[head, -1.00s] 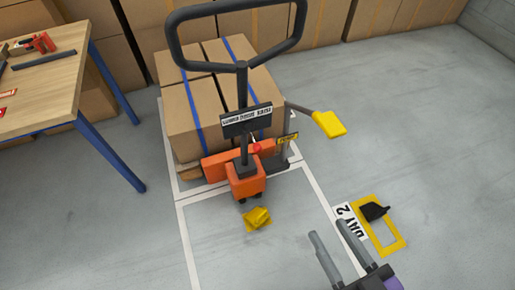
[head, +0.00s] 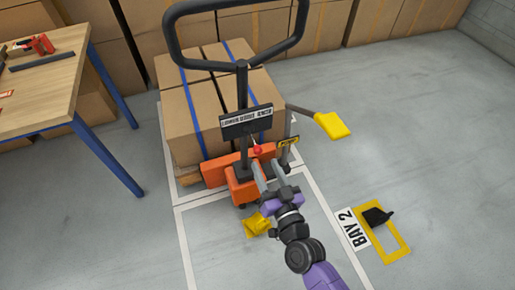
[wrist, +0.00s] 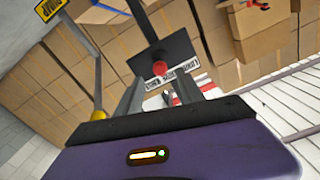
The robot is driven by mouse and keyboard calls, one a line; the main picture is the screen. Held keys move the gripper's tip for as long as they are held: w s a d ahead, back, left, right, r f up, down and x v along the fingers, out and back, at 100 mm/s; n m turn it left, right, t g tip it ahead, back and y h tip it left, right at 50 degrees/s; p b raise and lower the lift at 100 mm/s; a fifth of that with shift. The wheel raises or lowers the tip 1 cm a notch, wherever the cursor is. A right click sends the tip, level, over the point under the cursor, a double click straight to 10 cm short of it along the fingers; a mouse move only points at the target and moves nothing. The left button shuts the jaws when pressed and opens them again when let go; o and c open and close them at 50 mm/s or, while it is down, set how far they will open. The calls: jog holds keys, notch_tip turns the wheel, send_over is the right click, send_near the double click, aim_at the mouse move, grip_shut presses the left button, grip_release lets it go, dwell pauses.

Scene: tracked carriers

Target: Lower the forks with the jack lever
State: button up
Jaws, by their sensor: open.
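The pallet jack has an orange body (head: 243,187), a tall black loop handle (head: 241,95) and a black lettered plate (head: 247,122). Its jack lever ends in a red knob (head: 257,150) just below the plate. The knob also shows in the wrist view (wrist: 160,68), ahead of the fingers. My gripper (head: 268,165) is open and empty, with its fingertips just below and right of the knob in the head view. In the wrist view its fingers (wrist: 158,90) stand either side of the knob's line. I cannot tell whether they touch it. The forks are hidden under the load.
Strapped cartons (head: 215,95) stand on the jack. A pump lever with a yellow end (head: 332,125) sticks out right. A yellow block (head: 255,225) lies on the floor by my arm. A workbench (head: 50,95) stands left. Floor to the right is mostly clear.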

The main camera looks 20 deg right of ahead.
aim_at(259, 153)
jog(key=w, duration=0.7)
jog(key=shift+w+b, duration=0.3)
grip_shut()
dwell(1.2)
